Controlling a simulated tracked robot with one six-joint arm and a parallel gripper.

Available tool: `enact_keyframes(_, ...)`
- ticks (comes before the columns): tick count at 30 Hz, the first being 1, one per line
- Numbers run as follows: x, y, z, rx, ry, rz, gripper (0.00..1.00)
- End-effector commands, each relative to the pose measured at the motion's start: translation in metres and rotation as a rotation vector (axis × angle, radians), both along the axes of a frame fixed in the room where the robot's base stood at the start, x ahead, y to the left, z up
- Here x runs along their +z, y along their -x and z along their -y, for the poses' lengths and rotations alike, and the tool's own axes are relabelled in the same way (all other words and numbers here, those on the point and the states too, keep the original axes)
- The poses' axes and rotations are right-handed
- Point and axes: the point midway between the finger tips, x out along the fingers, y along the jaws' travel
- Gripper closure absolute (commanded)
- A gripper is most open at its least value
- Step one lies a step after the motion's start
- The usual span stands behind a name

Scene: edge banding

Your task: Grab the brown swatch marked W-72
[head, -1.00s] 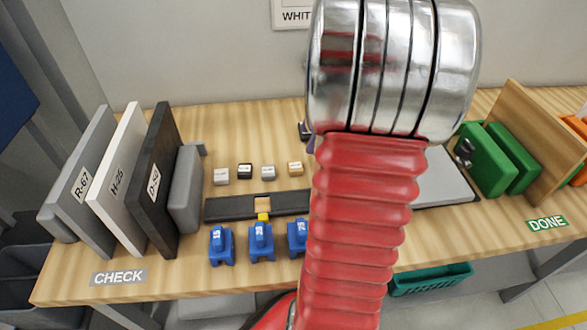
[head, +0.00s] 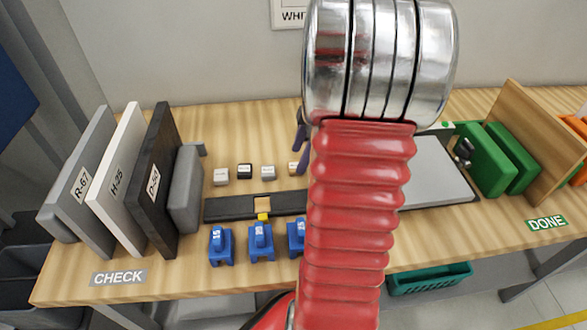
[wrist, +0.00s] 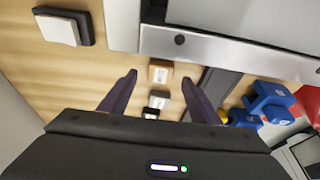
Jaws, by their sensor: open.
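The brown swatch (head: 292,168) is a small tan block at the right end of a short row of swatches. The fingers are apart and hold nothing. I cannot tell how high they are above the table. My red arm hides much of the table's middle.
A grey swatch (head: 268,172), a black swatch (head: 245,170) and a whitish swatch (head: 221,176) sit left of the brown one. A dark strip (head: 230,208) and blue clamps (head: 261,242) lie in front. Upright panels (head: 160,185) stand left, green blocks (head: 487,160) right.

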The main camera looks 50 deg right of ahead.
Motion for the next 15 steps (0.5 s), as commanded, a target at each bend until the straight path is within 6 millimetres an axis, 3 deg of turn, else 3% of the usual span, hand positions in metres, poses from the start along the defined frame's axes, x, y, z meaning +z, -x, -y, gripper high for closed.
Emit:
enact_keyframes(6,-0.026,-0.005,-0.008,0.003,-0.001,-0.001,0.43)
enact_keyframes(15,-0.030,-0.006,-0.008,0.001,0.000,0.000,0.43)
